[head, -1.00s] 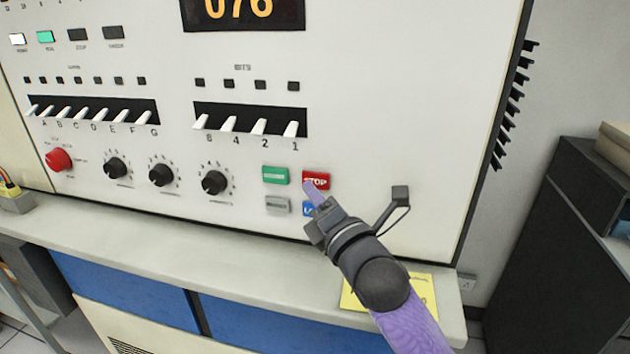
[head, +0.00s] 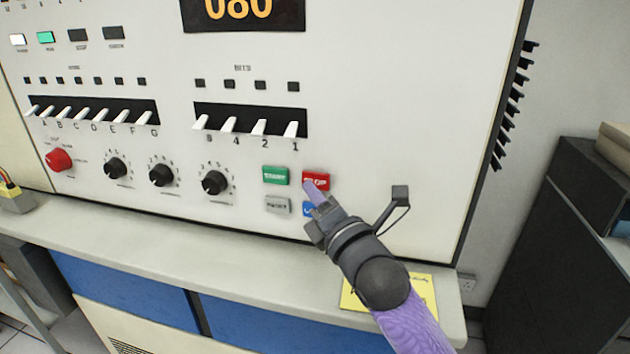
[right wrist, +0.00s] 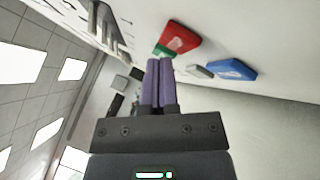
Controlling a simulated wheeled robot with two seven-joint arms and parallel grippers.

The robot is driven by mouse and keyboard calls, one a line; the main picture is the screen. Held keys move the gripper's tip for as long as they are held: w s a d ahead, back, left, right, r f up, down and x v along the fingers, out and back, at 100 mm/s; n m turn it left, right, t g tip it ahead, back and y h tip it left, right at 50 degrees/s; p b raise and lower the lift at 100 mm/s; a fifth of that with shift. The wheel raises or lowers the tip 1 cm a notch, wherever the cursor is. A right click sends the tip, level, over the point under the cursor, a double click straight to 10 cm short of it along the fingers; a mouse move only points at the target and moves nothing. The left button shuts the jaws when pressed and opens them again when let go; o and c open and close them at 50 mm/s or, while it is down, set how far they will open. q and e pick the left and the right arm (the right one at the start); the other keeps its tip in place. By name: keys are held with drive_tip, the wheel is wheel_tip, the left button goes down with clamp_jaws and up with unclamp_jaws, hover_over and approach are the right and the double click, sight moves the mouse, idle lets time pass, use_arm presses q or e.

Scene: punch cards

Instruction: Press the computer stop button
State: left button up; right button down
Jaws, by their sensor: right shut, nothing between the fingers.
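The red stop button (head: 317,180) is on the lower right of the white computer panel. It also shows in the right wrist view (right wrist: 180,38), ahead of the fingertips. My right gripper (head: 309,186) is shut and empty, its purple fingers pointing at the panel. In the head view its fingertips overlap the lower left of the stop button; I cannot tell whether they touch it. In the right wrist view the fingertips (right wrist: 159,62) appear just short of the red button. The orange display (head: 240,10) reads 080. My left gripper is not in view.
A green start button (head: 275,175), a grey button (head: 277,205) and a blue button (head: 308,209) surround the stop button. Black knobs (head: 214,182) and white toggle switches (head: 292,130) are nearby. The desk ledge (head: 180,235) below carries a yellow note (head: 420,287).

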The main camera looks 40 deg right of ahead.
drive_tip(key=shift+w+d, duration=0.2)
drive_tip(key=shift+d, duration=0.05)
drive_tip(key=shift+w+d, duration=0.25)
drive_tip(key=shift+d, duration=0.05)
idle(0.7)
drive_tip(key=shift+a, duration=0.1)
drive_tip(key=shift+s+a+p, duration=0.5)
drive_tip(key=s+a+p, duration=0.1)
drive_tip(key=s+a, duration=0.2)
drive_tip(key=a, duration=0.1)
drive_tip(key=shift+s, duration=0.15)
idle(0.4)
idle(0.7)
